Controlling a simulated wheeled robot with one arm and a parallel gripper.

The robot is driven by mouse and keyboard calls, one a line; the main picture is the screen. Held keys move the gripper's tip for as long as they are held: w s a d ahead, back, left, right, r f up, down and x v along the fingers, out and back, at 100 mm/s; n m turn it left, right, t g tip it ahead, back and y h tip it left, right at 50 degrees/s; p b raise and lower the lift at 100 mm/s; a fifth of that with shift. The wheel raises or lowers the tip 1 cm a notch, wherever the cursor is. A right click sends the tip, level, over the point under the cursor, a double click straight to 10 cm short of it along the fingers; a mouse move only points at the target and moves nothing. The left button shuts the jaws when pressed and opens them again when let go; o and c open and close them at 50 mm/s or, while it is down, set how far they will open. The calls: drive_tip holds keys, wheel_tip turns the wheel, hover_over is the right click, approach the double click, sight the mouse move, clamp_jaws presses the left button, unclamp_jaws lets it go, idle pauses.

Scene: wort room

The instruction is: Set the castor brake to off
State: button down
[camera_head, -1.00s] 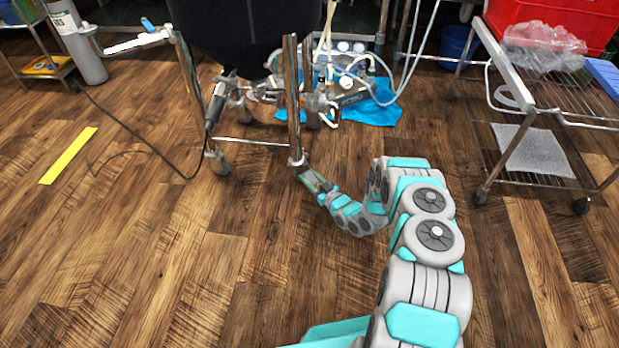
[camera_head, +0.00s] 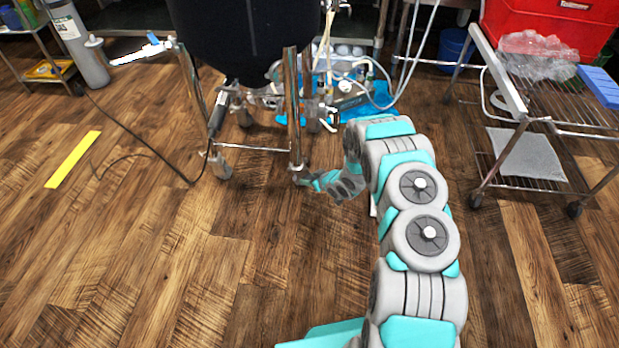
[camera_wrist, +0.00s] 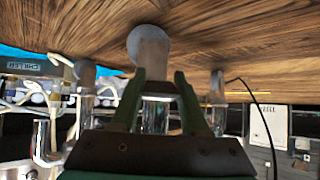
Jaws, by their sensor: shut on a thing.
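The castor (camera_head: 299,174) is at the foot of the near right metal leg (camera_head: 293,110) of the dark vessel's stand. My gripper (camera_head: 308,179) is low at this castor, coming from the right. In the wrist view, which is upside down, the pale round castor wheel (camera_wrist: 148,46) shows just past the fingertips, and the shiny leg (camera_wrist: 155,115) shows between the fingers. My gripper (camera_wrist: 160,78) is shut on the castor brake, its fingers still some way apart. The brake lever itself is too small and hidden to make out, so its setting cannot be told.
The dark vessel (camera_head: 245,40) hangs above. Another castor (camera_head: 220,168) stands left, with a black cable (camera_head: 140,140) on the floor. A wire cart (camera_head: 535,150) with a red crate (camera_head: 550,28) stands right. Floor in front is clear.

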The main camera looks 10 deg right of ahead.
drive_tip(key=shift+w+r, duration=0.1)
idle(0.3)
drive_tip(key=shift+c, duration=2)
unclamp_jaws()
drive_tip(key=v, duration=0.7)
drive_tip(key=shift+s+r, duration=0.25)
drive_tip(key=shift+r, duration=0.1)
drive_tip(key=shift+d, duration=0.1)
